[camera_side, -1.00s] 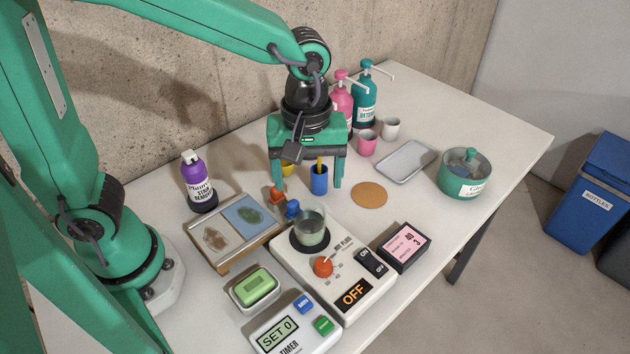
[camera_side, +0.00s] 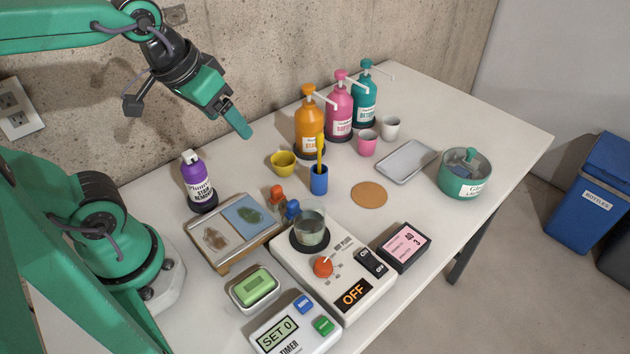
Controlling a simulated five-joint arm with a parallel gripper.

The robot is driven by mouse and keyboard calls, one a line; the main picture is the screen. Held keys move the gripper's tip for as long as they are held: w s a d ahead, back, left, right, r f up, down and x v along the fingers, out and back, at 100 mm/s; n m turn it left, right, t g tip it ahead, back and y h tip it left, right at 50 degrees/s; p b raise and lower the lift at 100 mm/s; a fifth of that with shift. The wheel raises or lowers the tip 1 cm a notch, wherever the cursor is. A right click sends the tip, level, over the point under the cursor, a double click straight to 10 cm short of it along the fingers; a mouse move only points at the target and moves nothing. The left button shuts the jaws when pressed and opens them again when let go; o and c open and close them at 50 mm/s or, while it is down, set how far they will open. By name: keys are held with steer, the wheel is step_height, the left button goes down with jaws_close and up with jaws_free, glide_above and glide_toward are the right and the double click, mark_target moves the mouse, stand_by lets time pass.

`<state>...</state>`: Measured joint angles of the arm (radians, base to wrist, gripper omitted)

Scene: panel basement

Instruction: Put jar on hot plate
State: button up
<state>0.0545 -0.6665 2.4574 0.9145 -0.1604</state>
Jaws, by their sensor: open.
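A clear glass jar (camera_side: 310,230) with some greyish-green content stands upright on the dark round plate of the white hot plate (camera_side: 342,284). The hot plate's display reads OFF, and its red knob (camera_side: 323,267) and black rocker switch (camera_side: 371,262) are on the top face. My gripper (camera_side: 242,130) is raised in the air at the upper left, well apart from the jar, above the back of the table near the wall. It is seen from the side with one finger covering the other. Nothing shows between its fingers.
A timer (camera_side: 296,329) reading SET 0, a soap dish (camera_side: 254,288) and a sample board (camera_side: 233,230) surround the hot plate's left side. A pink-labelled box (camera_side: 404,247) sits right. Pump bottles (camera_side: 309,125), a blue pen cup (camera_side: 319,180) and a purple bottle (camera_side: 198,182) stand behind.

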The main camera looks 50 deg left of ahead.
steer(key=shift+s+a+r+m+t, duration=0.1)
steer(key=shift+s+a+m+t, duration=0.2)
steer(key=shift+s+a+m, duration=0.3)
stand_by(0.9)
